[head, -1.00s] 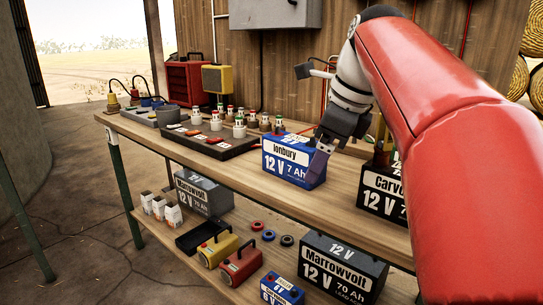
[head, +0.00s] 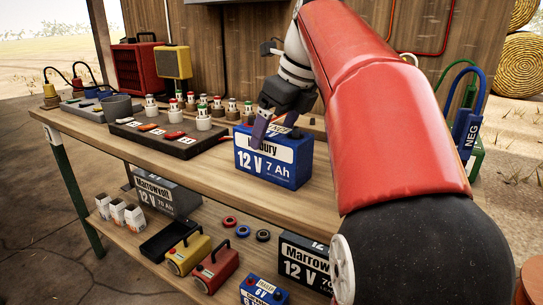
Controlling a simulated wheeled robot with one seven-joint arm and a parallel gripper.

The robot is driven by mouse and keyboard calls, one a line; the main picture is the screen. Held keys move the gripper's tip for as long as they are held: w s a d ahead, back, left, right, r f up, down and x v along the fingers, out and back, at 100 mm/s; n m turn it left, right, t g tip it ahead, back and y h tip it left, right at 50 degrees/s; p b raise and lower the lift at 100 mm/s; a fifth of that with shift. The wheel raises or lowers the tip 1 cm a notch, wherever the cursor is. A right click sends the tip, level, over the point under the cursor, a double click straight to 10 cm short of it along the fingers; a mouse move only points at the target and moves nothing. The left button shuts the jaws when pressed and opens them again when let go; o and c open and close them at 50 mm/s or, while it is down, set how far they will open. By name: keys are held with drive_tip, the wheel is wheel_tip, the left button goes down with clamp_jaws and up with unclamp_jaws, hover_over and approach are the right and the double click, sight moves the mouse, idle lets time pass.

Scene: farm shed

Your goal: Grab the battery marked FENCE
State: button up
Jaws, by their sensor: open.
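A blue battery (head: 272,166) reading "Ionbury 12 V 7 Ah" stands upright on the bench top. A small white tag lies on its top, too small and too covered for me to read. My gripper (head: 273,137) is open and points down at the top of this battery. One finger overlaps the battery's upper front edge; I cannot tell whether it touches. I cannot read the word FENCE on any battery. A smaller blue 6 V battery (head: 263,291) and two grey Marrowvolt 12 V batteries (head: 163,195) (head: 306,262) stand on the lower shelf.
A red case (head: 138,68) and a yellow box (head: 172,61) stand at the back. My arm hides the bench's right part.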

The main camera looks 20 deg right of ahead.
drive_tip(key=shift+x, duration=1.1)
clamp_jaws()
drive_tip(key=shift+r, duration=0.15)
